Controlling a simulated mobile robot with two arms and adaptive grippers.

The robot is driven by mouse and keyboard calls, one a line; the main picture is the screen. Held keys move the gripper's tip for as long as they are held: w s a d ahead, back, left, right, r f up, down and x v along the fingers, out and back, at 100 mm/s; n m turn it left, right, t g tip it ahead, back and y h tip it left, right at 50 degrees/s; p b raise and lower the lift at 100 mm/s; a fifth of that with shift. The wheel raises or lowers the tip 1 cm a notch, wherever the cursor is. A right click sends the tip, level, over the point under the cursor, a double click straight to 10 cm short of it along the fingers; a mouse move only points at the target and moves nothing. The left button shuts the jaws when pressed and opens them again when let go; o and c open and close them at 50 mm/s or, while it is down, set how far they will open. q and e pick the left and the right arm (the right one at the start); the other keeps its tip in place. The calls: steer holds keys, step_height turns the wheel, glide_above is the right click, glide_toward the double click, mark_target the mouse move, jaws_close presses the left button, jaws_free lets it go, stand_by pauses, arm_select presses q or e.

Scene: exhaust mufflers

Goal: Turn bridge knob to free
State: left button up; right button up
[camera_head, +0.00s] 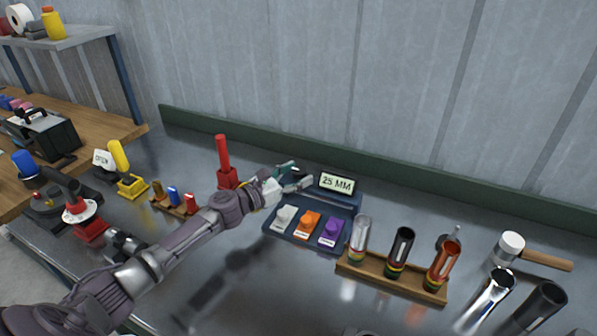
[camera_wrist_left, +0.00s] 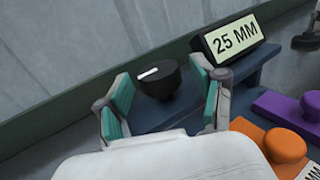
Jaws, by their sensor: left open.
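A black round knob (camera_wrist_left: 158,84) with a white pointer line sits on the dark blue raised stand (camera_wrist_left: 258,58) in the left wrist view. My left gripper (camera_wrist_left: 165,98) is open, with a teal-padded finger on either side of the knob; I cannot tell whether either finger touches it. The head view shows my left gripper (camera_head: 288,176) at the left end of the stand, hiding the knob there. A sign reading "25 MM" (camera_head: 337,183) stands on the right part of the stand. My right gripper is not in view.
White (camera_head: 287,216), orange (camera_head: 308,222) and purple (camera_head: 331,230) knobbed pieces sit in front of the stand. A red post (camera_head: 223,155) rises to its left. A wooden rack (camera_head: 390,278) with upright tubes stands to the right. A mallet (camera_head: 512,245) lies farther right.

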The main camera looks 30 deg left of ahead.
arm_select(q)
steer(key=shift+w+d, duration=0.2)
steer(key=shift+w, duration=0.15)
